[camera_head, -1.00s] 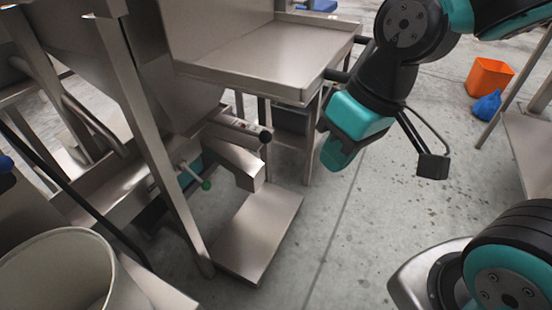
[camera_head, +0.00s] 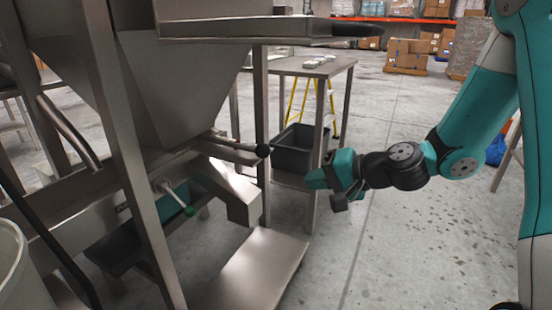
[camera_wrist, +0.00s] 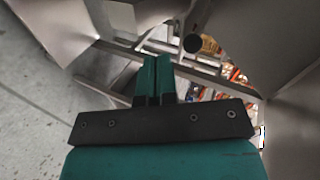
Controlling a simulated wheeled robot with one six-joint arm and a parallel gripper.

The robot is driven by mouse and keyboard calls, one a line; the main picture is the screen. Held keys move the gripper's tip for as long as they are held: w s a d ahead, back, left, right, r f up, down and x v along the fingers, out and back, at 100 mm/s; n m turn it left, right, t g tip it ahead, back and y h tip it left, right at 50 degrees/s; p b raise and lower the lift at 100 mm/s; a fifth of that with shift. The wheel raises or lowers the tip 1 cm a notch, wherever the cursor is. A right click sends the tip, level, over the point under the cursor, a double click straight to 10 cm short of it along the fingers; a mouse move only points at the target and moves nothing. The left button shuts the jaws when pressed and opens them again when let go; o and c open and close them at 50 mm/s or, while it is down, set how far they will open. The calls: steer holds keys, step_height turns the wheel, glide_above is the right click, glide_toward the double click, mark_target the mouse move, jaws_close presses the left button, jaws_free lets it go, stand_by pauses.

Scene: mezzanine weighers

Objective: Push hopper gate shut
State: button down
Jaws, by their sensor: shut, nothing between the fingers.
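The steel hopper (camera_head: 190,85) fills the upper left of the head view and narrows downward. Below it, a gate handle (camera_head: 235,144) sticks out to the right and ends in a round black knob (camera_head: 263,150). A dark round end, probably this knob (camera_wrist: 193,43), shows in the wrist view just beyond and right of the fingertips. The gate plate itself cannot be made out. My gripper (camera_head: 312,179) is shut and empty, right of the knob and slightly lower in the picture, with a visible gap. Its teal fingers (camera_wrist: 154,75) are together in the wrist view.
A lever with a green knob (camera_head: 188,210) and a steel chute (camera_head: 240,200) sit below the handle. A steel table (camera_head: 330,68) with a black bin (camera_head: 296,150) stands behind my gripper. A hopper-frame leg (camera_head: 118,130) rises at left. Floor is clear at right.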

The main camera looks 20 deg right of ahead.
mark_target(269, 151)
steer(key=w+d+r+m+t, duration=0.3)
steer(key=d+m, duration=0.1)
steer(key=x, duration=0.4)
steer(key=b+x, duration=0.1)
steer(key=x, duration=0.4)
steer(key=b+x, duration=0.1)
steer(key=x, duration=0.4)
steer(key=shift+a+r, duration=0.15)
steer(key=shift+r, duration=0.15)
